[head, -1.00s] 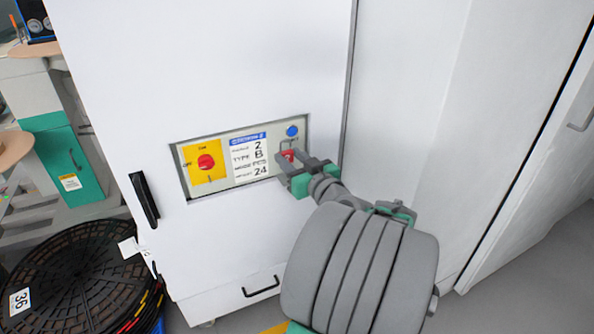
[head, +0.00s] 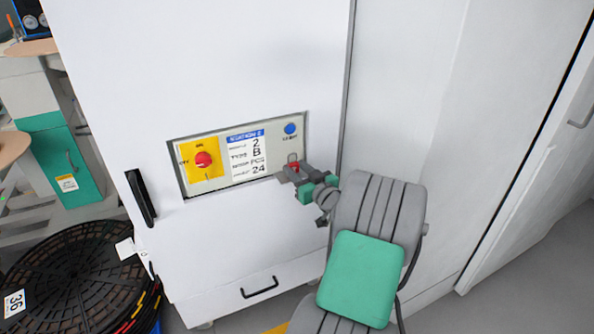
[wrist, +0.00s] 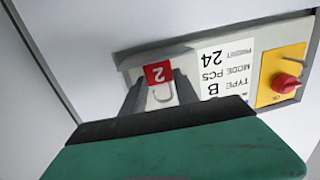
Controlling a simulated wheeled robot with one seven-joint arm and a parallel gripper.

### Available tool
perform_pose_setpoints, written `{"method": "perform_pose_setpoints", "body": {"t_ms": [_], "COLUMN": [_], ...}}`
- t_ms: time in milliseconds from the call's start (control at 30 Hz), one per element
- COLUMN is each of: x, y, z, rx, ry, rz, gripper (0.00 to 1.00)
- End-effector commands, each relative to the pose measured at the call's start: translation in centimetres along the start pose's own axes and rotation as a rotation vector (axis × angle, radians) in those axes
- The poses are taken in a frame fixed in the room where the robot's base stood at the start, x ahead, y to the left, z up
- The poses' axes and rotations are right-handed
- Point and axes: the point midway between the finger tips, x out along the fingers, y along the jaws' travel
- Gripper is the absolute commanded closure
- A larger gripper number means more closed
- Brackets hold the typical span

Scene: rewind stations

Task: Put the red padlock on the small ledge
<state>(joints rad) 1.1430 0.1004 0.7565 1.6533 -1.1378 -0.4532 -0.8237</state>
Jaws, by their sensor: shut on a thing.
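The red padlock (head: 294,167) is between the fingers of my gripper (head: 292,172), in front of the lower right part of the station panel. In the wrist view, which is turned over, the padlock (wrist: 159,72) shows a white 2 and its pale shackle lies between the two grey fingers of my gripper (wrist: 161,90). My gripper is shut on it. A small pale grey ledge (wrist: 160,56) juts from the panel just beyond the padlock in that view. I cannot tell whether the padlock touches it. In the head view my gripper hides the ledge area.
The panel carries a red knob on a yellow plate (head: 204,160), a label (head: 247,157) and a blue button (head: 290,128). The white cabinet has a black handle (head: 141,197). A dark reel (head: 70,275) lies at lower left. White walling stands close at right.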

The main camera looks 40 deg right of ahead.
Motion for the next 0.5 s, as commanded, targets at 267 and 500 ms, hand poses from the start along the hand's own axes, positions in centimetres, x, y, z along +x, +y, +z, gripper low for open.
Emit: {"method": "perform_pose_setpoints", "body": {"t_ms": [267, 500], "x": [0.00, 0.00], "y": [-0.01, -0.01], "z": [0.22, 0.20], "rx": [0.001, 0.000], "ry": [0.000, 0.000], "rz": [0.000, 0.000], "gripper": [0.49, 0.41]}}
